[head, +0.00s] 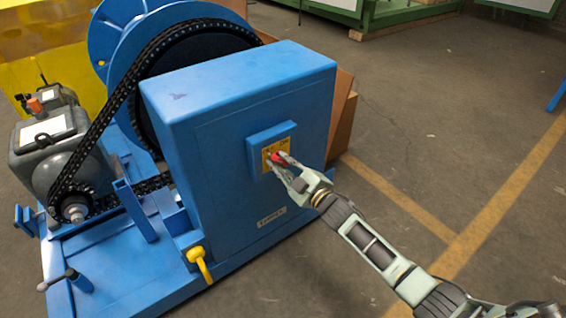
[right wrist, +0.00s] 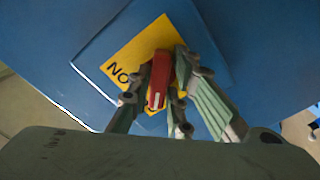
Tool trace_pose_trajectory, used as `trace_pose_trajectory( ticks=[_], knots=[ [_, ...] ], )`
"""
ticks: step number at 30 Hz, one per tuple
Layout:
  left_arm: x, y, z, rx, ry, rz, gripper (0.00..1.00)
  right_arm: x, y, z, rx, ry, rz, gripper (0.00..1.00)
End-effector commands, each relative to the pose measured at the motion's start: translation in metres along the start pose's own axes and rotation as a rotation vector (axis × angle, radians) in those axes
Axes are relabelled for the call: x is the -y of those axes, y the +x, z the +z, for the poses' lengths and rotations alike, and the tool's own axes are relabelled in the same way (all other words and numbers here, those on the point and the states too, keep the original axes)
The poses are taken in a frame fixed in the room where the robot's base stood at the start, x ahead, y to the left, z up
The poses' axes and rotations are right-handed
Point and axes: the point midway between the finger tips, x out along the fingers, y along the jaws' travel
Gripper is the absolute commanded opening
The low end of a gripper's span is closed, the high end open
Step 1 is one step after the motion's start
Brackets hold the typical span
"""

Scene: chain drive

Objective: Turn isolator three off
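The isolator's red handle (head: 280,158) sits on a yellow plate (head: 268,152) on the front of a large blue box (head: 215,150). My right gripper (head: 283,163) is at the plate. Its fingers (right wrist: 160,88) lie close along both sides of the handle and appear closed on it. They hide part of the plate and its other markings. My left gripper is not in view.
A chain (head: 118,98) runs from a grey motor (head: 45,140) to a large wheel behind the box. A yellow hook-shaped part (head: 199,262) sticks out at the box's lower left. A small label (head: 271,217) is too small to read. The floor to the right is clear.

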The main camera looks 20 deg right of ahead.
Motion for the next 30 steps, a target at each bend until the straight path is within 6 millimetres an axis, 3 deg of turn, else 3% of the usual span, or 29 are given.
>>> trace_pose_trajectory(
  ticks=[4, 16, 30],
  knots=[
    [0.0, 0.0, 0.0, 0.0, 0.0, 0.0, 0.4, 0.0, 0.0, 0.0, 0.0, 0.001, 0.0, 0.33],
    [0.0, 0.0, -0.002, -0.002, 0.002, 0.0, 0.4, 0.0, -0.007, 0.0, -0.001, 0.003, 0.001, 0.33],
    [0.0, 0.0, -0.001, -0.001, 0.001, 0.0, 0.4, 0.001, -0.094, 0.001, 0.001, 0.003, -0.001, 0.33]
  ],
)
